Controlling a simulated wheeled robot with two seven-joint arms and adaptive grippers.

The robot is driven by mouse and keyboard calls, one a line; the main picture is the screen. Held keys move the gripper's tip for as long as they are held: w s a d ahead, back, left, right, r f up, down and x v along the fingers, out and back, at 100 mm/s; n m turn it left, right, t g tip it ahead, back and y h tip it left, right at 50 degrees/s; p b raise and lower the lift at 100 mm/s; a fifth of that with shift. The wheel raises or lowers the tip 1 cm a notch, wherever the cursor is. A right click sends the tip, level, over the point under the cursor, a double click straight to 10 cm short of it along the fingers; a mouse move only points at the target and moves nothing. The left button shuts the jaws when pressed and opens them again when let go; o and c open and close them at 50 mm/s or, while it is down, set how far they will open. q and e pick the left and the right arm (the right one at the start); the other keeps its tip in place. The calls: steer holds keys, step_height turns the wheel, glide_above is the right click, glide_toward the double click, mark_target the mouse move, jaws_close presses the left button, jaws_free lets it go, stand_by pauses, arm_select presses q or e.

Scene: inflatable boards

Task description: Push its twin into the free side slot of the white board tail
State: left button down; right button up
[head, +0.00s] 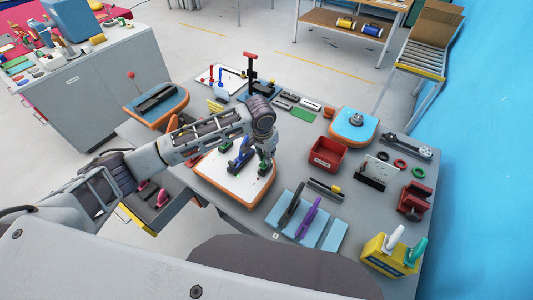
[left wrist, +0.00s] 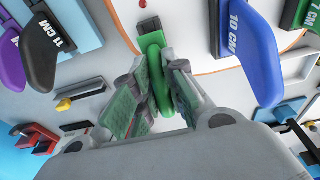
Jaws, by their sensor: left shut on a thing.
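The white board tail (head: 213,172) with an orange rim lies on the grey table. It also shows in the left wrist view (left wrist: 195,25). A blue fin marked 10 CM (left wrist: 252,50) stands on it, beside my gripper; it is also in the head view (head: 240,158). Another green fin (left wrist: 299,14) is partly cut off at the wrist view's top right. My left gripper (head: 264,172) is over the tail's right part, shut on a green fin (left wrist: 152,62) with a dark base end. I cannot tell whether this fin touches the board. The free slot cannot be made out. My right gripper is out of view.
A black fin (head: 290,207) and a purple fin (head: 309,214) stand on light-blue pieces in front of the tail. A red bin (head: 327,155) and a blue board piece (head: 345,122) stand to the right. A red-topped stand (head: 251,70) is behind.

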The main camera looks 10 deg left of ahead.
arm_select(q)
steer(key=shift+f, duration=1.1)
stand_by(0.3)
steer(key=c, duration=1.4)
jaws_free()
steer(key=shift+o, duration=0.2)
steer(key=shift+r, duration=0.1)
step_height(320, 180, up, 12)
steer(key=s, duration=0.1)
steer(key=shift+s+a+f, duration=0.2)
steer(key=shift+s+a, duration=0.15)
